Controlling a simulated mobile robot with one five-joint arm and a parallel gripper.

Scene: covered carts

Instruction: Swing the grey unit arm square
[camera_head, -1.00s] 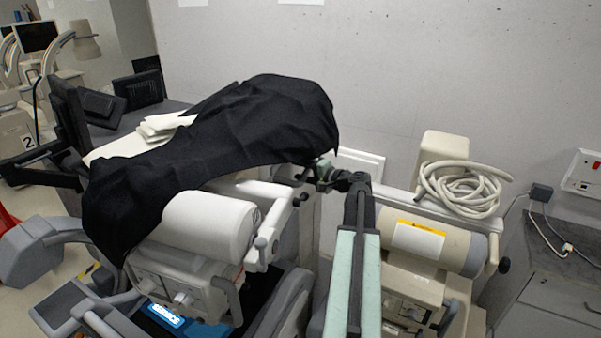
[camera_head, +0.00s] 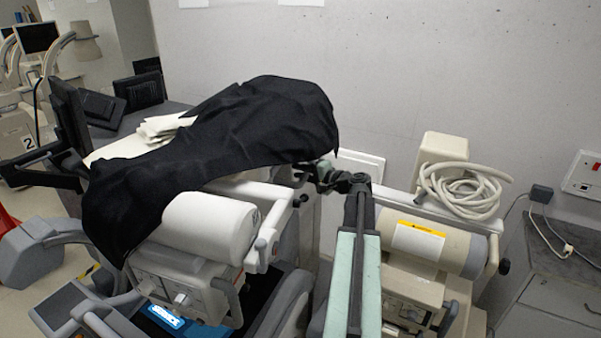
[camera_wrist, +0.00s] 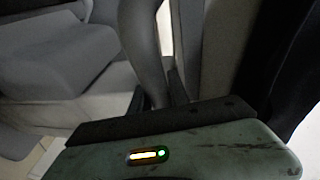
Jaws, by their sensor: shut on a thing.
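My gripper (camera_head: 314,174) is at the right edge of the black cover, beside the covered cart unit. In the wrist view its dark fingers (camera_wrist: 168,95) are closed around a narrow grey curved part (camera_wrist: 142,45), which appears to belong to the grey unit arm. In the head view the grip is small and partly hidden by the cover and my wrist. The black cover (camera_head: 240,130) drapes over most of the unit, hiding the arm's upper part. A white cylinder (camera_head: 208,222) sticks out below it.
A second cart at right carries a coiled pale hose (camera_head: 468,190) and a cream cylinder (camera_head: 435,245) with a yellow-edged label. The wall (camera_head: 440,70) stands close behind. A blue panel (camera_head: 170,318) lies low at the front. Dark monitors stand at left.

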